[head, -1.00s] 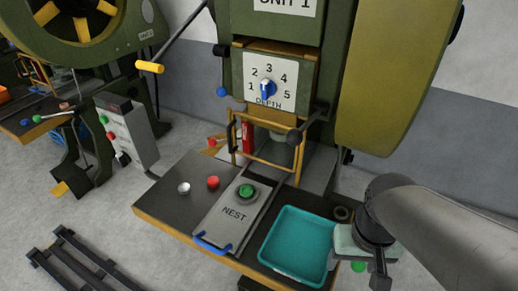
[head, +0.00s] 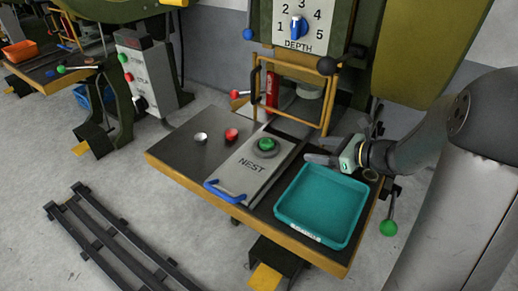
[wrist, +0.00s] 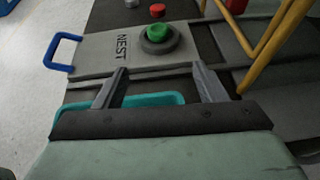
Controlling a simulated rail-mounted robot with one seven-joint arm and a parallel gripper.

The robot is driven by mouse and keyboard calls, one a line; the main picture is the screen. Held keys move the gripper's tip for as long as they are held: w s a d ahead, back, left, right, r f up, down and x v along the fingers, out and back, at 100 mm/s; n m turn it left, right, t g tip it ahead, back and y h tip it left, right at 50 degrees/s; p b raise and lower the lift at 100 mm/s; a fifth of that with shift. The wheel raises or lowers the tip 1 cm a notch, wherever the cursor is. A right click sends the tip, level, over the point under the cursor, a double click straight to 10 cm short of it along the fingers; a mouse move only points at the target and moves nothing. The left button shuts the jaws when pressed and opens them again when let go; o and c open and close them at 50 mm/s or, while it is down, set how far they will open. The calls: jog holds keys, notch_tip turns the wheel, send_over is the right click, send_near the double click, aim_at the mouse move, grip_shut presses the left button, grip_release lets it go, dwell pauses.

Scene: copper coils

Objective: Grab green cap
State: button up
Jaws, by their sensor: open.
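The green cap (head: 265,144) sits in a dark round holder on the grey slide plate marked NEST (head: 238,180), left of my gripper. In the wrist view the green cap (wrist: 159,30) lies just beyond and between my fingertips, with a gap to them. My gripper (head: 313,149) is open and empty above the rear edge of the teal tray; its spread fingers also show in the wrist view (wrist: 160,70). A red cap (head: 231,134) and a silver cap (head: 200,138) stand on the dark table to the left.
The teal tray (head: 325,203) on the table's right looks empty. A yellow guard frame (head: 298,92) stands behind the cap, under the press. A blue handle (head: 224,192) is at the plate's front. A lever with a green knob (head: 388,228) hangs at the right.

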jog(key=b, duration=0.1)
send_near(268, 142)
jog(key=shift+w+a+f, duration=0.8)
jog(key=shift+w+f, duration=0.05)
jog(key=shift+f, duration=0.1)
jog(key=shift+a+r+b+x, duration=0.15)
jog(key=shift+r+x, duration=0.05)
jog(key=shift+x, duration=1.3)
jog(key=shift+a+r+b+x, duration=0.1)
jog(key=shift+r+b+x, duration=0.05)
jog(key=shift+x, duration=1.4)
jog(key=shift+s, duration=0.15)
jog(key=c, duration=1.1)
